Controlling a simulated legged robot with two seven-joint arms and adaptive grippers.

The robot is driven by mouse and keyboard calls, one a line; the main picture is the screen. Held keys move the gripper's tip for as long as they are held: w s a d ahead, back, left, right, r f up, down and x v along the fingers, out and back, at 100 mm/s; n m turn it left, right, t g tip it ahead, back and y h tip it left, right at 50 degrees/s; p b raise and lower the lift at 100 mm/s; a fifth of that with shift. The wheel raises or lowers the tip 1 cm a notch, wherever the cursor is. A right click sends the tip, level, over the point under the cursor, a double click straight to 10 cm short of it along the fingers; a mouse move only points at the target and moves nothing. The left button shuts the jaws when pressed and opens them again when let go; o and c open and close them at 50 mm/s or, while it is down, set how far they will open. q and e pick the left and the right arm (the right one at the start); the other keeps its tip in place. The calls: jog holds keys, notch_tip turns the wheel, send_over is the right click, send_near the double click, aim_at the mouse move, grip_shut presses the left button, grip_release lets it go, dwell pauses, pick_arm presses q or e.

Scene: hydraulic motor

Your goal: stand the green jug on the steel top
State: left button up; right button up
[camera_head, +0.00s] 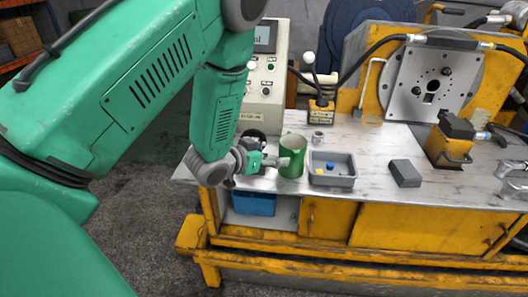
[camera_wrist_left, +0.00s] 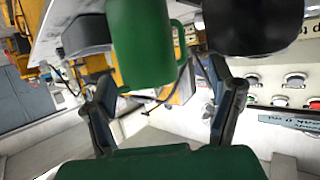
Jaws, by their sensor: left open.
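The green jug (camera_head: 293,157) is upright at the front of the steel top (camera_head: 375,145), near its front edge; its base appears to rest on the top. In the left wrist view the jug (camera_wrist_left: 140,45) appears upside down, with its handle on the right. My left gripper (camera_head: 275,161) is close beside the jug, on its left. Its fingers (camera_wrist_left: 165,103) are spread apart and hold nothing. I cannot tell whether a finger touches the jug. My right gripper is not in view.
A grey tray (camera_head: 332,170) with small blue and yellow pieces stands just right of the jug. A dark round object (camera_wrist_left: 250,25) is close to the left fingers. A grey block (camera_head: 405,173) lies further right. A control box (camera_head: 262,85) stands behind.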

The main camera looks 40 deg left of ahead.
pick_arm(q)
jog(key=s+d+f+g, duration=0.3)
jog(key=s+f, duration=0.3)
jog(key=s, duration=0.4)
jog(key=s+d+f+g, duration=0.4)
jog(key=s+f, duration=0.3)
jog(key=s, duration=0.4)
jog(key=s+d+f+g+y, duration=0.1)
jog(key=s+d+f+g, duration=0.2)
jog(key=s+f+g, duration=0.3)
jog(key=s, duration=0.5)
jog(key=shift+d+f, duration=0.15)
jog(key=shift+d, duration=0.15)
jog(key=shift+d, duration=0.25)
jog(key=shift+a, duration=0.15)
